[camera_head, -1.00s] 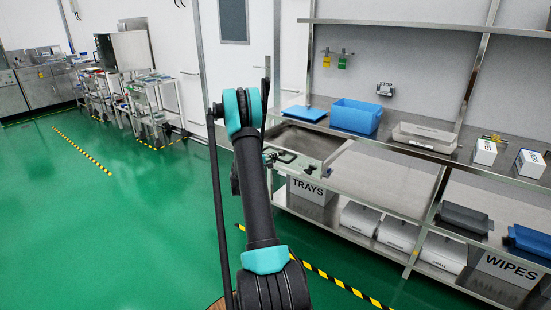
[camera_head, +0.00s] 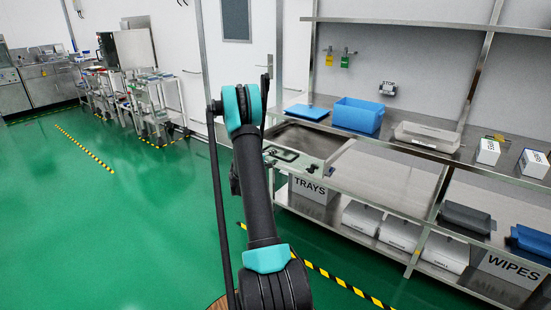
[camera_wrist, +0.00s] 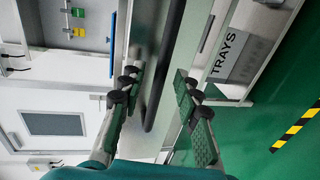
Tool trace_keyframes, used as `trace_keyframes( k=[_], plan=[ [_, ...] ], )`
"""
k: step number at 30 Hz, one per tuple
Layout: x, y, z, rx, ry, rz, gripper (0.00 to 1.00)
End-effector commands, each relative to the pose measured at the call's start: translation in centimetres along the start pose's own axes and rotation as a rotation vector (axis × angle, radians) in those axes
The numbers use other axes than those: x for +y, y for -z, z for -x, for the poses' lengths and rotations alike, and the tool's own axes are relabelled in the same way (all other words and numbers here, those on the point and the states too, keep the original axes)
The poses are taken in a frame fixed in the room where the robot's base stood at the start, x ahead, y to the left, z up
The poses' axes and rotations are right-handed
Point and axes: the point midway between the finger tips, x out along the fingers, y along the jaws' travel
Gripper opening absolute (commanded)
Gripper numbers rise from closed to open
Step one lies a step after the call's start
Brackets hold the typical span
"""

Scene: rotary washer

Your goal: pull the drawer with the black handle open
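The drawer (camera_head: 322,160) is at the left end of the steel bench. A shallow, dark, tray-like recess shows behind its front; how far out the drawer stands is hard to tell. In the wrist view the black handle (camera_wrist: 166,62) is a long dark bar running between my gripper's fingers. My gripper (camera_wrist: 158,74) is open, with one finger on each side of the bar and gaps showing. Whether the bar lies fully between the fingertips or just beyond them is unclear. In the head view my gripper (camera_head: 283,156) is small and partly hidden behind my arm.
A blue bin (camera_head: 357,116) and a blue lid (camera_head: 306,112) stand on the bench. A box marked TRAYS (camera_head: 314,190) and several grey bins sit on the lower shelf. Green floor (camera_head: 130,220) is open to the left, with striped tape (camera_head: 330,280) in front of the bench.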

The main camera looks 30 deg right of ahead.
Motion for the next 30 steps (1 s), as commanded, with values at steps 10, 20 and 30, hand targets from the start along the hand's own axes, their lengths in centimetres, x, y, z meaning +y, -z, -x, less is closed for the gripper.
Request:
trace_keyframes(
  k=[10,20,30],
  plan=[
    [0.0,0.1,7.1,0.002,0.000,0.001,0.33],
    [0.0,0.0,10.2,0.000,0.000,0.000,0.33],
    [0.0,0.0,10.2,0.000,0.000,0.000,0.33]
  ],
)
